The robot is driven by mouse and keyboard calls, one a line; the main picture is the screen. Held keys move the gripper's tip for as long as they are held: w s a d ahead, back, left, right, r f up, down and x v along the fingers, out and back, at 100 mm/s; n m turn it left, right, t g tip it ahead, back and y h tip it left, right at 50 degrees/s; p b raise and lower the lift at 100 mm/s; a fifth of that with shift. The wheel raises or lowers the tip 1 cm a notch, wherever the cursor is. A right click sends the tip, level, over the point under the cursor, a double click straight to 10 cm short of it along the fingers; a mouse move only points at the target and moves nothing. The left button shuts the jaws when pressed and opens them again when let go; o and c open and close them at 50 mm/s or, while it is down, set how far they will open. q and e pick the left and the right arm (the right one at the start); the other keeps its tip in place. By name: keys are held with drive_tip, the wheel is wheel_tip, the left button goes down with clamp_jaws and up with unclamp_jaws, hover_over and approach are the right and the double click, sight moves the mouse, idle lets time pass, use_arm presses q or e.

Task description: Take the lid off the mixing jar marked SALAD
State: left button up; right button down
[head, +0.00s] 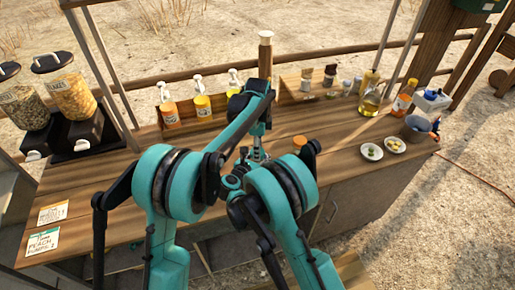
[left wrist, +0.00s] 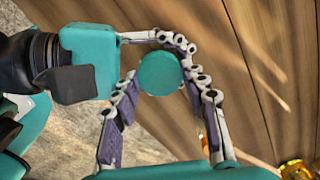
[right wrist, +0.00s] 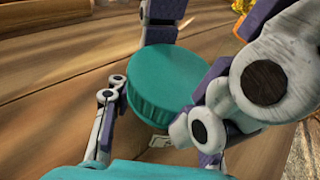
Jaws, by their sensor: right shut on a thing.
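A round teal lid (left wrist: 159,73) shows from above in the left wrist view. In the right wrist view the lid (right wrist: 165,82), with a ridged rim, sits between the fingers of my right gripper (right wrist: 160,112), which is shut on it. The jar body is mostly hidden beneath, and I read no SALAD mark. My left gripper (left wrist: 160,85) has its fingers apart, one on each side of the lid, with gaps visible. In the head view my left gripper (head: 258,152) is low over the counter's middle, and my arms cover the jar. My right gripper is hidden there.
The wooden counter (head: 345,128) holds sauce bottles (head: 202,103) in a rack behind my arms. An orange-lidded jar (head: 300,143) stands close on the right.

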use_arm(q)
drive_tip(key=n, duration=0.8)
drive_tip(key=shift+n, duration=0.4)
drive_tip(key=n, duration=0.4)
drive_tip(key=shift+n, duration=0.4)
drive_tip(key=n, duration=0.9)
drive_tip(key=shift+n, duration=0.3)
drive_tip(key=n, duration=0.4)
drive_tip(key=shift+r+n, duration=0.1)
drive_tip(key=shift+n, duration=0.3)
drive_tip(key=n, duration=0.4)
drive_tip(key=shift+n, duration=0.4)
drive_tip(key=n, duration=0.4)
